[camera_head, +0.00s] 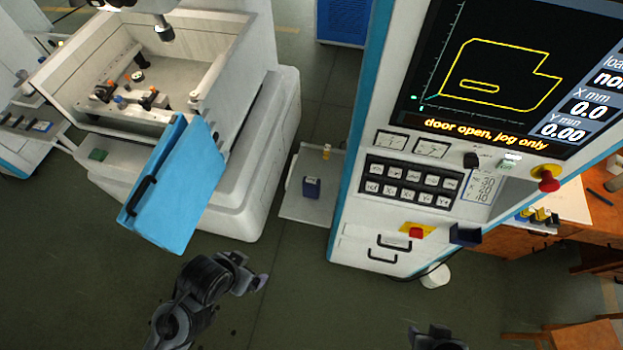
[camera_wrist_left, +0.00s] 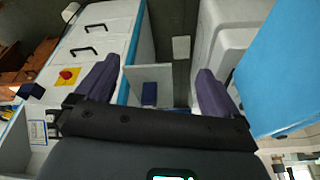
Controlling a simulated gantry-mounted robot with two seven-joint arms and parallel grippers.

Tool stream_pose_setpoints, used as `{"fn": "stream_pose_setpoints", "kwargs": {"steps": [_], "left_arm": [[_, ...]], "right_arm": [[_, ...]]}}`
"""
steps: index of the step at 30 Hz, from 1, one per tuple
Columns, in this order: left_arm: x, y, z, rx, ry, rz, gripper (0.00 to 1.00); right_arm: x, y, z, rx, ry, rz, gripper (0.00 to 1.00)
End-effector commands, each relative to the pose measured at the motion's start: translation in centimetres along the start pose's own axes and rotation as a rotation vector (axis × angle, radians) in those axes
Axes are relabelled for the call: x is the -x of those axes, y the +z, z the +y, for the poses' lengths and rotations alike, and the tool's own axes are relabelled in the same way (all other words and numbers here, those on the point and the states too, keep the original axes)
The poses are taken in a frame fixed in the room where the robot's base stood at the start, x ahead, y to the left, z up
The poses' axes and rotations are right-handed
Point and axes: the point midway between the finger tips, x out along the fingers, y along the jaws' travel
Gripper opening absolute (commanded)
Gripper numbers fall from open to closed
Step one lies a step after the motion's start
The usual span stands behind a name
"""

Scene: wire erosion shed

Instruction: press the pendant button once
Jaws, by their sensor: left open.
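No part is clearly marked as the pendant. A small dark blue box (camera_head: 312,187) stands on a pale shelf (camera_head: 300,212) between the machine and the control cabinet. Another dark blue box (camera_head: 465,234) juts from the cabinet's lower front. I cannot tell whether either is the pendant, and no button on them is clear. My left gripper (camera_head: 252,272) is open and empty, short of the shelf. In the left wrist view its two purple-grey fingers (camera_wrist_left: 155,85) stand apart, with the small blue box (camera_wrist_left: 149,93) farther off between them. Only a dark part of my right arm (camera_head: 435,338) shows.
The machine's blue door (camera_head: 178,185) hangs open. The control cabinet (camera_head: 350,240) has a screen (camera_head: 485,75) reading "door open, jog only", a key panel (camera_head: 412,184), a red knob (camera_head: 547,180) and a red button on yellow (camera_head: 416,232). Floor around my left gripper is clear.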

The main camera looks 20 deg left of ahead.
Motion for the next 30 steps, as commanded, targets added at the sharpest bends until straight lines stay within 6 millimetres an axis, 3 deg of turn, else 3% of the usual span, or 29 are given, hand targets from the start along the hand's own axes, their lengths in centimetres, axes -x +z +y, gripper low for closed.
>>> {"fn": "stream_pose_setpoints", "kwargs": {"steps": [2, 18, 30], "left_arm": [[0.01, -0.01, -0.01, 0.0, 0.0, 0.0, 0.85], [0.01, -0.01, 0.0, 0.0, 0.0, 0.0, 0.02], [0.01, -0.01, -0.01, 0.0, 0.0, 0.0, 0.0]], "right_arm": [[0.0, 0.01, 0.06, 0.003, 0.002, 0.0, 0.43], [0.01, -0.01, -0.02, -0.001, -0.001, 0.0, 0.43], [0.02, -0.05, -0.16, -0.007, -0.005, 0.001, 0.43]]}}
